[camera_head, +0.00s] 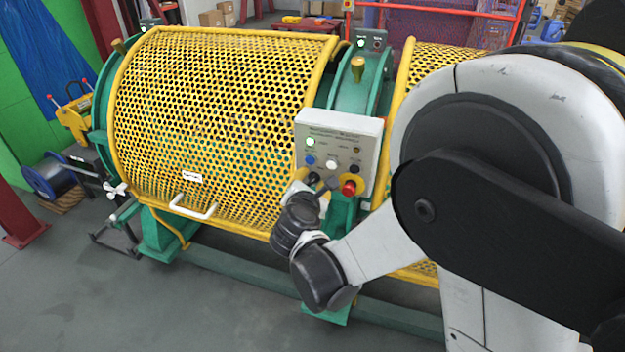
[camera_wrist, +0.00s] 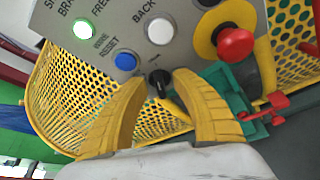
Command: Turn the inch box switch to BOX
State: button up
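The grey control box (camera_head: 338,150) stands on the green machine frame, and its panel (camera_wrist: 190,45) fills the top of the wrist view. A small black selector knob (camera_wrist: 160,77) sits low on that panel, below a white button (camera_wrist: 160,31) and right of a blue button (camera_wrist: 125,62). Its lettering is too small to read, and which way it points is unclear. My gripper (camera_wrist: 160,83) is open, with its yellow ribbed fingers left and right of the knob and gaps visible on both sides. In the head view, my gripper (camera_head: 318,184) is at the box's lower edge and partly hides the controls.
A red mushroom button (camera_wrist: 235,44) on a yellow base is close to the right finger. A green lamp (camera_wrist: 82,30) glows at the upper left. The yellow perforated guard (camera_head: 220,90) with a white handle (camera_head: 194,210) lies left of the box. Grey floor (camera_head: 220,310) is clear in front.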

jog(key=shift+c, duration=0.5)
jog(key=shift+s, duration=0.1)
grip_shut()
jog(key=n+h, duration=0.1)
jog(key=n, duration=0.1)
jog(key=n+g+h, duration=0.1)
jog(key=n, duration=0.1)
jog(key=shift+a+r+h, duration=0.1)
jog(key=shift+a+h, duration=0.1)
jog(key=shift+h, duration=0.1)
jog(key=n+h, duration=0.2)
jog(key=n, duration=0.2)
jog(key=shift+g+h+b, duration=0.35)
jog(key=shift+g+h, duration=0.05)
dwell(0.3)
